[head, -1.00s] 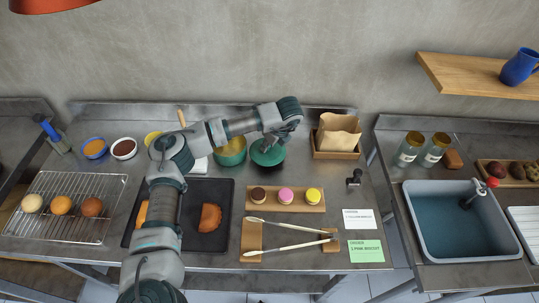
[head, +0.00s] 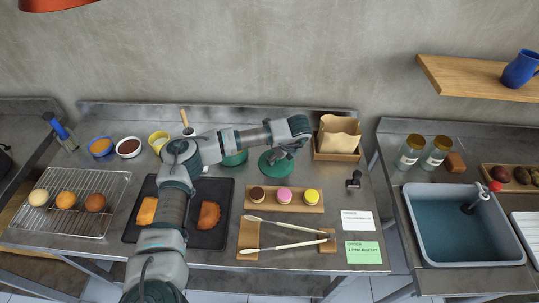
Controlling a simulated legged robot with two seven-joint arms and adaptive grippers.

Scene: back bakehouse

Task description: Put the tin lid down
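The tin lid (head: 270,167), a dark green disc, is in the head view right of the green tin (head: 236,159). The tin is partly hidden behind my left arm. My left gripper (head: 282,155) is over the lid, its fingers at the lid's top middle, and seems shut on it. The fingertips are small and partly hidden. The lid is at or just above the metal worktop; I cannot tell whether it touches. My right gripper is not in view.
A board with three biscuits (head: 266,207) lies in front of the lid. A wooden tray with a paper bag (head: 338,156) stands to its right. A black stamp-like object (head: 354,180) is farther right. Bare worktop lies between lid and tray. Tongs (head: 285,245) rest nearer me.

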